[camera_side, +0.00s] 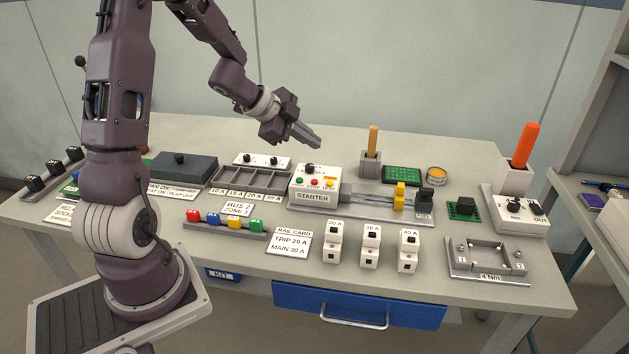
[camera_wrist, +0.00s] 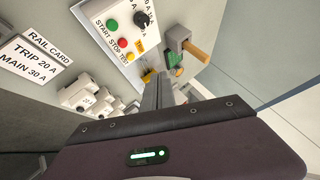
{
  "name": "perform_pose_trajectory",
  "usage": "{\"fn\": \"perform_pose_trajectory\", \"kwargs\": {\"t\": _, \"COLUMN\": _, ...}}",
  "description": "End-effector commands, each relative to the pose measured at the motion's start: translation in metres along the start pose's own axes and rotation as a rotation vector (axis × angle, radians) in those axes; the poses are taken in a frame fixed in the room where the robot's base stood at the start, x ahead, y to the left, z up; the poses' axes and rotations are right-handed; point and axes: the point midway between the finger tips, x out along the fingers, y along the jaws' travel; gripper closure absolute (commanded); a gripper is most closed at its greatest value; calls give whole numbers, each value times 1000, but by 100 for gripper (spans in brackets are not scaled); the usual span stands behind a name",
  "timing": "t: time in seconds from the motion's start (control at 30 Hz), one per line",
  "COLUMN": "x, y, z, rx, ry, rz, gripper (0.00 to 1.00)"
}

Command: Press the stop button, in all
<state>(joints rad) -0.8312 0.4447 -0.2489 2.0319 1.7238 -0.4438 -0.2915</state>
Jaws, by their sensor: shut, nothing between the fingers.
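The starter box (camera_side: 316,199) is white and stands near the middle of the bench. On its top is a row of buttons labelled START, STOP and TEST, with a black knob behind them. The stop button is the red middle one (camera_side: 314,182), and it also shows in the wrist view (camera_wrist: 122,43) between the green start button (camera_wrist: 111,25) and the yellow test button (camera_wrist: 130,57). My gripper (camera_side: 317,144) is shut and empty, in the air above and behind the starter box. In the wrist view its fingertips (camera_wrist: 158,78) lie to the right of and below the buttons.
An open compartment tray (camera_side: 245,180) is to the left. White breakers (camera_side: 370,245) stand in front. The air around my gripper is clear.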

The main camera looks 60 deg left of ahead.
Motion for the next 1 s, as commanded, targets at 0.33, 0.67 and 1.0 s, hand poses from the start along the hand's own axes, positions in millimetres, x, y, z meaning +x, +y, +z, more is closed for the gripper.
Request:
{"fn": "perform_pose_trajectory", "kwargs": {"t": 0.33, "x": 35, "y": 27, "z": 27, "rx": -6, "ry": -4, "rz": 3, "gripper": 100}}
{"fn": "perform_pose_trajectory", "kwargs": {"t": 0.67, "x": 53, "y": 39, "z": 39, "rx": -1, "ry": -2, "rz": 0, "gripper": 100}}
{"fn": "perform_pose_trajectory", "kwargs": {"t": 1.0, "x": 54, "y": 39, "z": 39, "rx": 0, "ry": -3, "rz": -1, "gripper": 100}}
